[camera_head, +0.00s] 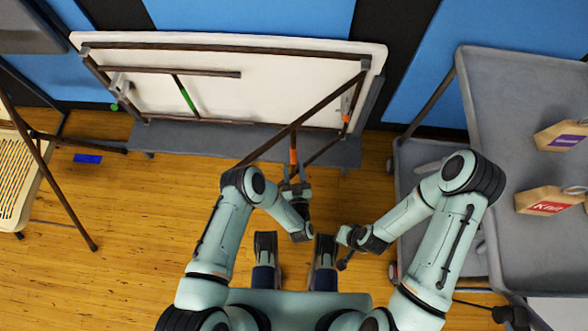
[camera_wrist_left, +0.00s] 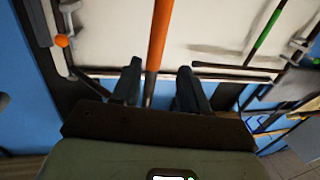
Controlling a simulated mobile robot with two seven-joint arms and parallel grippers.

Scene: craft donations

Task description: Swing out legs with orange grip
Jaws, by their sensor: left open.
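A folding table (camera_head: 240,75) stands on its long edge, its white underside facing me. Its right-hand brown leg frame (camera_head: 325,103) slants out from the tabletop toward me. The orange grip (camera_head: 293,150) is a bar on that frame. My left gripper (camera_head: 294,188) is just below the orange grip. In the left wrist view the orange grip (camera_wrist_left: 160,40) runs between the two open fingers (camera_wrist_left: 159,90); I cannot tell whether they touch it. The leg with the green grip (camera_head: 187,97) lies flat against the underside. My right gripper (camera_head: 345,262) hangs low, away from the table; its jaws are unclear.
A grey cart (camera_head: 500,120) with tagged bags (camera_head: 545,200) stands at the right. Another table (camera_head: 18,185) with brown legs stands at the left. A blue piece (camera_head: 88,158) lies on the floor. The wood floor between is mostly clear.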

